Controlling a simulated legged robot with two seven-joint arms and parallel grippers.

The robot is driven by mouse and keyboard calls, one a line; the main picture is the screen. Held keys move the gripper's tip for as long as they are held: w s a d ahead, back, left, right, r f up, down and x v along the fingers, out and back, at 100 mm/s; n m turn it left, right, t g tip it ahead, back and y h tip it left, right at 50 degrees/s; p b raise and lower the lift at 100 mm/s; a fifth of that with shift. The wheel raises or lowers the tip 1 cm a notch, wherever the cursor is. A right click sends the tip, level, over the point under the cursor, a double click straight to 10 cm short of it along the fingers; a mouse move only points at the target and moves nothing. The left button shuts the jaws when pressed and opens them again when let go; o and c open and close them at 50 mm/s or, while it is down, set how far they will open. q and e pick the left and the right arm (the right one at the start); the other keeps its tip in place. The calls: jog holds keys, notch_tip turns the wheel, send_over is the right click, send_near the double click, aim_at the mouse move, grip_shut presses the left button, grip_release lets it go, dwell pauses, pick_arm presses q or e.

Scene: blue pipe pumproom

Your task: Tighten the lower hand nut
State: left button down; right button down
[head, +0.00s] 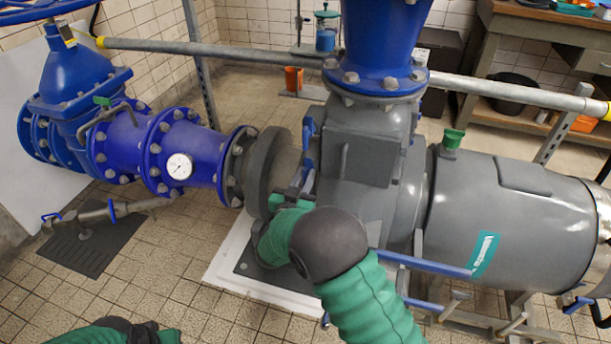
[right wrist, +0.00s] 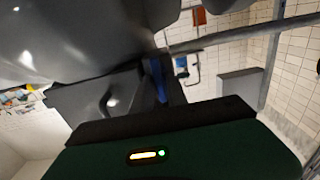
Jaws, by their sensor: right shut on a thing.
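The grey pump cover (head: 372,150) stands under the blue vertical pipe, with a blue hand nut (head: 308,130) high on its left side. My right gripper (head: 297,186) is at the lower left side of the cover, below that nut. It is shut on a blue part, the lower hand nut (head: 293,190), which my gripper and green arm mostly hide. In the right wrist view a blue piece (right wrist: 157,78) shows just beyond the dark jaw edge, beside the grey housing. My left arm shows only as a green piece at the bottom left; its gripper is out of the picture.
A blue flanged pipe with a round gauge (head: 179,166) lies left of the pump. The grey motor (head: 515,210) fills the right, with blue bars below it. A grey rail (head: 210,48) crosses behind. Tiled floor (head: 150,270) is clear at the front left.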

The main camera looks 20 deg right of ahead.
jog(key=shift+d, duration=0.25)
jog(key=shift+w+a+r, duration=0.1)
jog(key=shift+a, duration=0.1)
